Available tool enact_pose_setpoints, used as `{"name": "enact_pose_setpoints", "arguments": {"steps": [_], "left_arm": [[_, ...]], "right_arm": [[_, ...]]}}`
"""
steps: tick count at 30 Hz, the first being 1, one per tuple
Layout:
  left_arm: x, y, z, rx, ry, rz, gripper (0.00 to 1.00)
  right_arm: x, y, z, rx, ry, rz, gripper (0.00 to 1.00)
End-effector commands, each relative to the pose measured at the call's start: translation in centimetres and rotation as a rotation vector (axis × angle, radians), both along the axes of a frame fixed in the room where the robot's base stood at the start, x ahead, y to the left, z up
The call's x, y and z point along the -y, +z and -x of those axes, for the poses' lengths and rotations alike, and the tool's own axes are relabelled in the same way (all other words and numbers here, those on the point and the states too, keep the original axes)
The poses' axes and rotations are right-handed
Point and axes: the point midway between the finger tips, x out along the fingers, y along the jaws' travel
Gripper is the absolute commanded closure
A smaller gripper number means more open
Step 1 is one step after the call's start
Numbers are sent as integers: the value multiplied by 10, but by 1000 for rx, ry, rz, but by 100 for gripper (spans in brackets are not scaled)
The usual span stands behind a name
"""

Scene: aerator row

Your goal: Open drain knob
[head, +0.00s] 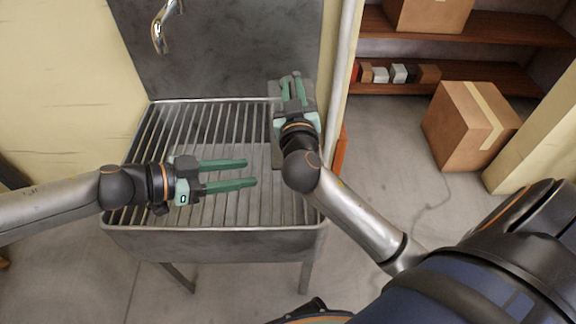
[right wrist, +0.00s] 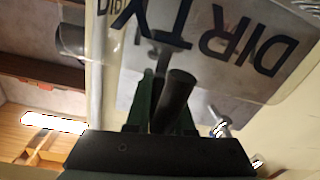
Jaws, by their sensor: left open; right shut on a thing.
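My right gripper (head: 292,86) is at the back right corner of the metal sink (head: 225,243), over a grey panel or box. In the right wrist view its green fingers are shut on a dark cylindrical knob (right wrist: 178,92), which appears to be the drain knob. The gripper hides this knob in the head view. A clear plate reading "DIRTY" (right wrist: 245,45) shows upside down beyond the knob. My left gripper (head: 250,173) is open and empty above the slatted sink top, fingers pointing right.
A curved metal tap (head: 160,30) hangs over the back left of the sink. A pale vertical pipe (head: 345,70) runs beside the sink's right side. A cardboard box (head: 468,125) stands on the floor to the right, near wooden shelves (head: 455,75) with small items.

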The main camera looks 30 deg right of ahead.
Motion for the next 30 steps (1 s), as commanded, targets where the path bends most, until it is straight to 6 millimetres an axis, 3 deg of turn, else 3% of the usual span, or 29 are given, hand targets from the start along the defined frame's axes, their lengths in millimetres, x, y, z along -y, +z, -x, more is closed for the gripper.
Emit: {"name": "enact_pose_setpoints", "arguments": {"steps": [15, 21, 30], "left_arm": [[85, -36, 10, 3, -1, -1, 54], [101, -43, 12, 3, 0, -1, 54], [105, -44, 12, 3, 0, -1, 54]], "right_arm": [[-1, -4, 0, -9, 2, -1, 100], [-1, -4, 0, -9, 2, -1, 100], [-1, -4, 0, -9, 1, -1, 100]]}}
